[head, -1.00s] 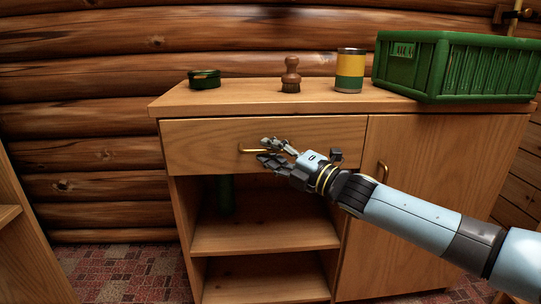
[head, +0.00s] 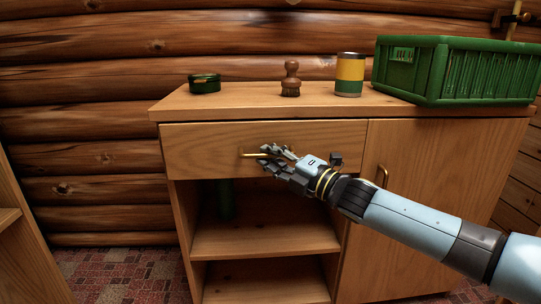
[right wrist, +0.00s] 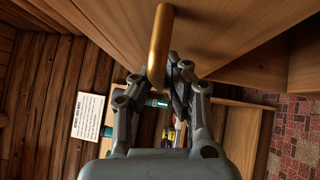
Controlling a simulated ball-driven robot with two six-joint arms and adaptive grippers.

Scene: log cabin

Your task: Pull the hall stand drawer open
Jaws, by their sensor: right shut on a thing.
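The hall stand (head: 270,101) is a wooden cabinet with a drawer (head: 205,142) at its upper left. The drawer front looks flush with the cabinet. Its brass bar handle (head: 248,155) shows to the left of my right gripper (head: 268,156), which is shut on it. In the right wrist view the brass handle (right wrist: 160,45) runs down between the fingers of the right gripper (right wrist: 165,88). The fingers hide part of the handle. My left gripper is not in view.
A cupboard door (head: 430,160) with a brass handle is at the right. Open shelves (head: 265,239) lie below the drawer.

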